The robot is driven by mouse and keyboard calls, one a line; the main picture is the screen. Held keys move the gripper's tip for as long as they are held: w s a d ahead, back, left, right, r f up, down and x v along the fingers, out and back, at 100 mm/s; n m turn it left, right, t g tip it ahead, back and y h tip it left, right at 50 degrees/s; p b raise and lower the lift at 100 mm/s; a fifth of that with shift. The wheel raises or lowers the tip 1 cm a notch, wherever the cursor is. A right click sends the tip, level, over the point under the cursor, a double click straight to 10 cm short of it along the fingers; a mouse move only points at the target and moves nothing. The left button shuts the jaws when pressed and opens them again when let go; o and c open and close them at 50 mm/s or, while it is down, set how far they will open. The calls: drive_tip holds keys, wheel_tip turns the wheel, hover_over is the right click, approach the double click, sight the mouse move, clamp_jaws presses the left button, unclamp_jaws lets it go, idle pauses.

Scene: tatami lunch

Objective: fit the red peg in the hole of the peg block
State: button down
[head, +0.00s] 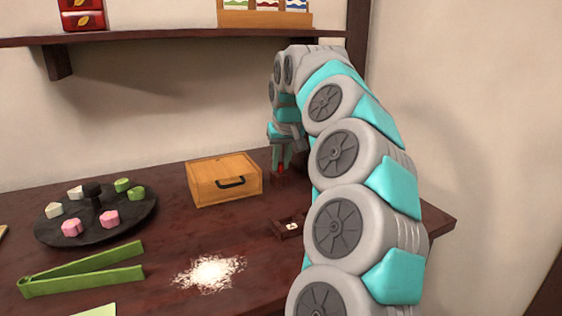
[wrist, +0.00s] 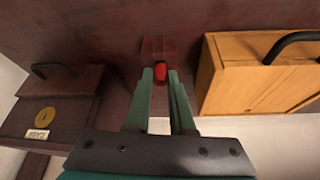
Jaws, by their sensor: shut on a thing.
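My gripper (wrist: 160,78) has its green fingers shut on the red peg (wrist: 160,71), which shows between the fingertips in the wrist view. In the head view my gripper (head: 282,160) points down, with a bit of the red peg (head: 281,168) visible at its tips. The reddish-brown peg block (wrist: 158,45) lies right by the peg in the wrist view. In the head view a dark block shape (head: 278,179) sits just below the fingertips. The hole is not clear, and I cannot tell whether the peg is in it.
A light wooden box (head: 225,181) with a black handle stands close beside my gripper. A dark box (wrist: 52,105) with a gold disc is on the other side. A small dark block (head: 288,228), white powder (head: 210,273), green tongs (head: 82,270) and a sweets plate (head: 60,235) lie nearer.

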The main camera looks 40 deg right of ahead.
drive_tip(key=shift+f, duration=0.15)
drive_tip(key=c, duration=0.7)
unclamp_jaws()
drive_tip(key=v, duration=0.7)
drive_tip(key=shift+s+r, duration=0.2)
drive_tip(key=shift+r, duration=0.15)
drive_tip(key=shift+a, duration=0.1)
